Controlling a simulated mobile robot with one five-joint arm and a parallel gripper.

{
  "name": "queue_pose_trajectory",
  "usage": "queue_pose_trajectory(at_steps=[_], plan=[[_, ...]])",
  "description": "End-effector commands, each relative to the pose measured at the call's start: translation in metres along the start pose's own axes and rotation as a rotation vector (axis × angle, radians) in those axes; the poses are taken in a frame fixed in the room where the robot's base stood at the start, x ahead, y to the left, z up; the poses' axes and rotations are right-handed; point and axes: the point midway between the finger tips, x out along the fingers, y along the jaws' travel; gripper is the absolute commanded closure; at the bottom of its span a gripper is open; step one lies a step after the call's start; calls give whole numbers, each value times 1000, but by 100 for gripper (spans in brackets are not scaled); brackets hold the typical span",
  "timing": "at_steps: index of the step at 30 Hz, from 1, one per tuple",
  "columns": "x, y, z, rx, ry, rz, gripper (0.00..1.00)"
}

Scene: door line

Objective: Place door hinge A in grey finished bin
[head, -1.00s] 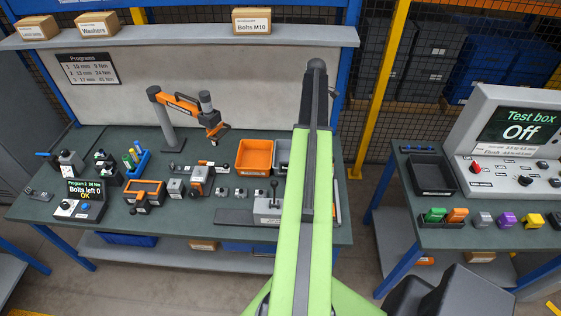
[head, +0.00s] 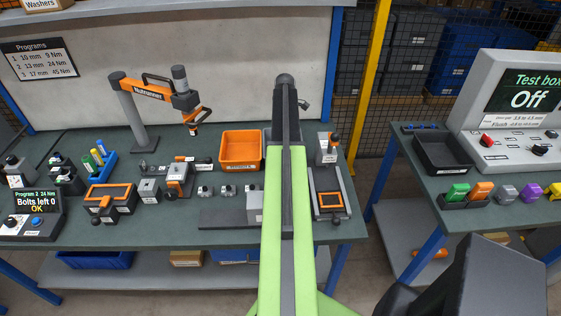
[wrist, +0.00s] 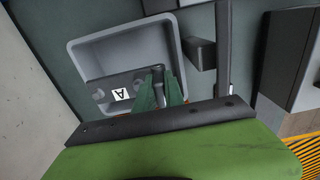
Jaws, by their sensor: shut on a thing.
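Door hinge A is a dark grey plate with a white label marked "A" (wrist: 121,94) in the wrist view. The green fingers of my gripper (wrist: 160,92) are shut on it at its right end. The grey finished bin (wrist: 118,37) lies beneath them in the wrist view, and the hinge overlaps the near part of its opening. I cannot tell how high the hinge is above the bin floor. In the head view my arm hides the hinge, my gripper and nearly all of the grey bin.
An orange bin (head: 240,150) stands left of my arm on the green bench (head: 215,228). A nutrunner arm (head: 152,93) rises behind to the left. The test box (head: 520,105) is on a separate bench.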

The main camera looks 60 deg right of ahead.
Motion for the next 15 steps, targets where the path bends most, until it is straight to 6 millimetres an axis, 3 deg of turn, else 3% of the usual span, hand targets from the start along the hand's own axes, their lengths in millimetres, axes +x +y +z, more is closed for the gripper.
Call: queue_pose_trajectory(at_steps=[4, 12, 15], plan=[[7, 0, -1, -1, 0, 0, 100], [60, 0, -1, -1, 0, 0, 100], [65, 0, -2, -2, 0, 0, 100]])
